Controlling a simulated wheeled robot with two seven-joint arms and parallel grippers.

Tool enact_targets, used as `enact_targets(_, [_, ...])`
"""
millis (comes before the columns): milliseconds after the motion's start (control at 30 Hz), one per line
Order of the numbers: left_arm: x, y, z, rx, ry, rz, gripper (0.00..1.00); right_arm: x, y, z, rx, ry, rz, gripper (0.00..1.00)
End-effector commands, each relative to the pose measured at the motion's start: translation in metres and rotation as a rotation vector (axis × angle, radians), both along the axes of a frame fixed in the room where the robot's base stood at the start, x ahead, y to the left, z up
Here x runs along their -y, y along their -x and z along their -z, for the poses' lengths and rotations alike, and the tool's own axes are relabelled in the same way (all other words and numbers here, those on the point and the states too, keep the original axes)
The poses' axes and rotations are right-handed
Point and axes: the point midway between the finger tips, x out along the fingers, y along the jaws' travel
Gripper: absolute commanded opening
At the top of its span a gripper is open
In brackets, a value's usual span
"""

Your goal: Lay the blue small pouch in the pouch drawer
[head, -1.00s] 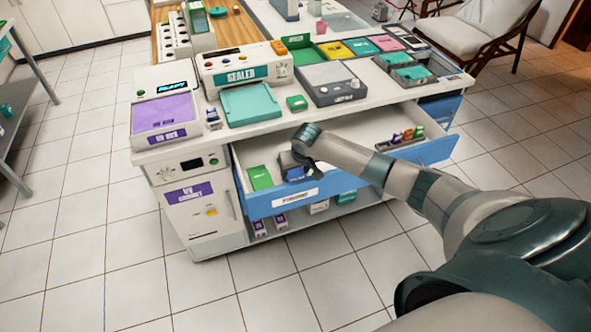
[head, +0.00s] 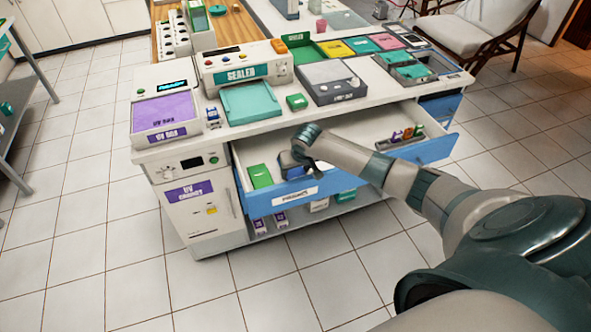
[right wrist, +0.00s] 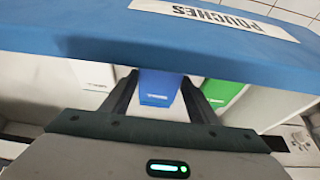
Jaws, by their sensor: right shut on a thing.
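The pouch drawer (head: 241,178) is pulled out of the counter's front, with a blue front panel labelled POUCHES (right wrist: 215,20). My right gripper (right wrist: 160,84) reaches down over the drawer from the right arm. In the right wrist view the blue small pouch (right wrist: 158,92) lies between its two dark fingers, and the gripper is shut on it. In the head view the pouch shows only as a small blue patch (head: 297,172) under the gripper. Whether it touches the drawer floor I cannot tell. My left gripper is out of view.
A green pouch (head: 260,176) lies in the drawer left of my gripper; it also shows in the right wrist view (right wrist: 222,93). A small organizer (head: 405,137) sits at the drawer's right end. The drawer's middle is bare. The sealer (head: 245,75) and other devices stand above.

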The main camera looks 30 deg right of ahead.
Motion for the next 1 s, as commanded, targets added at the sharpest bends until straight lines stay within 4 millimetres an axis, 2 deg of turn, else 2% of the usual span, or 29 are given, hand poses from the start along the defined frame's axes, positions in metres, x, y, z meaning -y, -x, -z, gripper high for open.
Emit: enact_targets(1000, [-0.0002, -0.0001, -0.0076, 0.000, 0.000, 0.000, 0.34, -0.0002, 0.0004, 0.0003, 0.001, 0.000, 0.000, 0.31])
